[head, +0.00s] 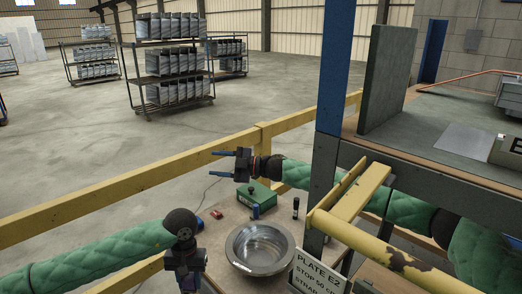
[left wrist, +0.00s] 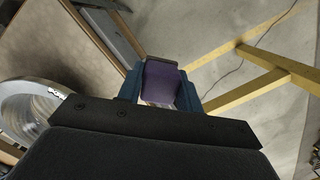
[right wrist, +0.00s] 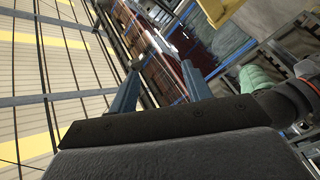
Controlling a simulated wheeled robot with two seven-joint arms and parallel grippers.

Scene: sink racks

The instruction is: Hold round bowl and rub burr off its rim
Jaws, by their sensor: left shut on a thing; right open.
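The round metal bowl (head: 260,245) sits upright on the small worktable (head: 218,232) in the head view; its rim shows at the left of the left wrist view (left wrist: 30,100). Any burr on the rim is too small to make out. My left gripper (left wrist: 160,78) is shut on a purple block (left wrist: 161,84), to the left of the bowl and apart from it. In the head view its fingers are cut off at the bottom edge. My right gripper (head: 222,164) is open and empty beyond the table, its fingers pointing left; they also show in the right wrist view (right wrist: 162,70).
A green box (head: 256,198), a small red item (head: 216,214) and a dark bottle (head: 295,208) stand behind the bowl. A "PLATE E2" sign (head: 316,274) is close at its right. Yellow rails (head: 130,185) and a blue post (head: 334,70) surround the table.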

